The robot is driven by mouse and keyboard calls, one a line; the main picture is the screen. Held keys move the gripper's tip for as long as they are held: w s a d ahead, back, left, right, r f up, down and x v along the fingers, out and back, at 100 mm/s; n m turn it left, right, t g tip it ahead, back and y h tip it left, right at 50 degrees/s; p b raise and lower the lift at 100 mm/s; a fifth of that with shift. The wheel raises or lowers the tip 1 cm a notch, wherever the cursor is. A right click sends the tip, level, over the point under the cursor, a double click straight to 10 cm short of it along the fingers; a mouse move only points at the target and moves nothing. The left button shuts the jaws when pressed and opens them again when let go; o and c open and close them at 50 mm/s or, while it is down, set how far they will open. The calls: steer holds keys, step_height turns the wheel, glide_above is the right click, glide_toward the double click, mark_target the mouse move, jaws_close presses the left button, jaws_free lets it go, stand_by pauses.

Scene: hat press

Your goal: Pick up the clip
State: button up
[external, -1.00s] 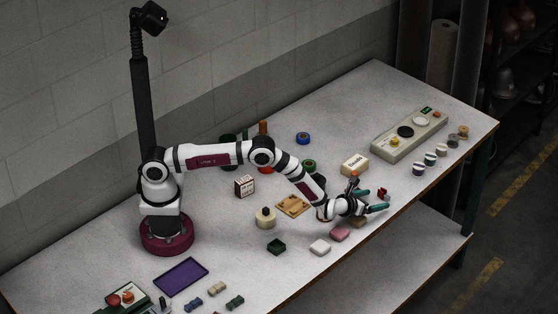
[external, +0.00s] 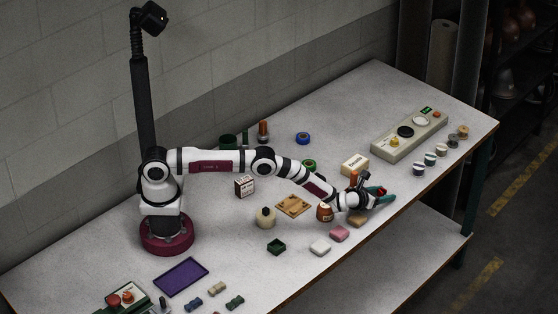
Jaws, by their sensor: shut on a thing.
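The clip (external: 382,190) is a small red piece near the right front edge of the table, partly hidden by the fingers. My gripper (external: 381,195) is shut on it, with the teal fingertips on either side of the red. It is too small in the picture to tell whether the clip touches the table or is lifted a little.
A labelled cream box (external: 354,165) stands just behind my gripper. An amber jar (external: 325,212), a tan block (external: 358,221) and a pink block (external: 339,233) are close by. A grey-beige panel (external: 400,145) and several small pots lie farther right. The table's front edge is near.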

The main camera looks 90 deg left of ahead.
steer(key=c, duration=0.5)
steer(key=shift+o, duration=0.2)
steer(key=shift+r, duration=0.1)
